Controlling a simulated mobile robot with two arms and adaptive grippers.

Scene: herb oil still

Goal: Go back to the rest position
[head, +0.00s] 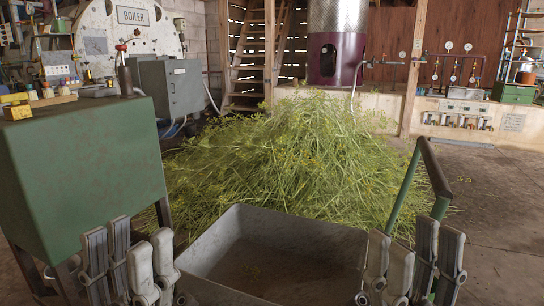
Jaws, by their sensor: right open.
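My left gripper (129,262) is low at the left, in front of the green cabinet and beside the left edge of a grey metal cart tub (262,222). Its two pairs of grey finger pads stand apart with nothing seen between them. My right gripper (413,264) is low at the right, by the tub's right edge. It is open and looks empty. A green bar handle with a dark grip (436,170) rises behind it. I cannot tell whether the gripper touches the handle. The tub looks empty but for a few plant bits.
A large heap of cut green herb (290,160) lies beyond the tub. A green cabinet (85,170) stands close at left. Behind are the boiler (130,35), a grey box (172,88), wooden stairs (254,50) and the still column (336,45). Floor (500,200) at right is clear.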

